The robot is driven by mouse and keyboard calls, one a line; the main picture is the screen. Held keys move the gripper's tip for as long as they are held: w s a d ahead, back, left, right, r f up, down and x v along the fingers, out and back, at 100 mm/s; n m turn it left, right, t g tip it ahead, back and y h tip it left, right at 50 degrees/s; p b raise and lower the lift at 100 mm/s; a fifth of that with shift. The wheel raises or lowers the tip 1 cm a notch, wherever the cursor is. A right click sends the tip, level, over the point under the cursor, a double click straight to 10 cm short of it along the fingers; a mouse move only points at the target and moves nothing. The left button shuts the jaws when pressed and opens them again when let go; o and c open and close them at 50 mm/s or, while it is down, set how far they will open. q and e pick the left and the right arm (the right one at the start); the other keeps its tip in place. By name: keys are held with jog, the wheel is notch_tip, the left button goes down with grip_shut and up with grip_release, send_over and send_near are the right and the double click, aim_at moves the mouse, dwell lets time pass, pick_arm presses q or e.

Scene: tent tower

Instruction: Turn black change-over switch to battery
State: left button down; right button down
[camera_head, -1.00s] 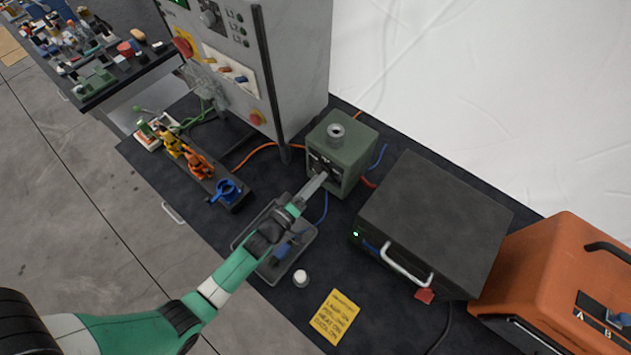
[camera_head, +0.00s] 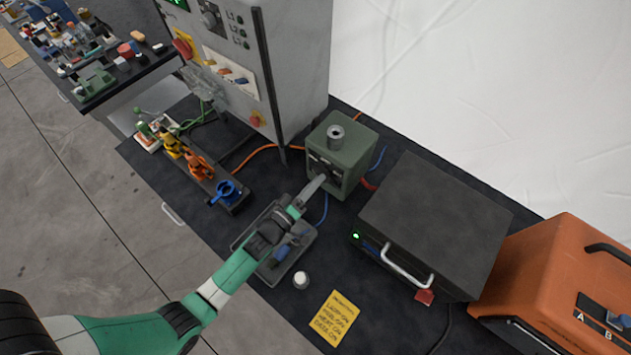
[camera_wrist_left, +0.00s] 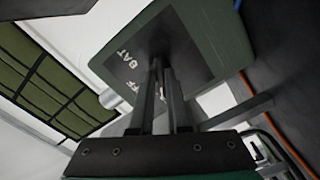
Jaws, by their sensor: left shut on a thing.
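The green switch box (camera_head: 338,140) stands on the dark bench beside the tall grey cabinet, a round fitting on its top. Its black front plate also shows in the left wrist view (camera_wrist_left: 125,72), with the letters "BAT" and part of "OFF", seen tilted. My left gripper (camera_head: 320,183) reaches the front of this box. In the left wrist view its two fingers (camera_wrist_left: 162,72) are close together against the plate, shut on the black change-over switch. The fingers hide most of the switch handle, so its exact setting cannot be read. My right gripper is in neither view.
A dark grey case (camera_head: 435,215) with a handle and green light stands right of the box. An orange unit (camera_head: 560,270) is farther right. A grey tray (camera_head: 295,255) lies under my left arm. A yellow note (camera_head: 335,317) and colored valves (camera_head: 200,166) are nearby.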

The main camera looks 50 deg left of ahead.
pick_arm(q)
jog(key=m, duration=0.8)
jog(key=m+b, duration=0.1)
jog(key=m, duration=0.6)
jog(key=m+b, duration=0.1)
jog(key=m, duration=0.7)
jog(key=shift+a+m, duration=0.3)
jog(key=shift+a, duration=0.05)
dwell(0.4)
jog(key=c, duration=0.9)
grip_release()
jog(key=shift+s, duration=0.1)
jog(key=s, duration=0.3)
jog(key=s+d, duration=0.1)
jog(key=s, duration=0.3)
jog(key=s+p, duration=0.1)
jog(key=s, duration=0.3)
jog(key=shift+s+d, duration=0.25)
jog(key=shift+d, duration=0.1)
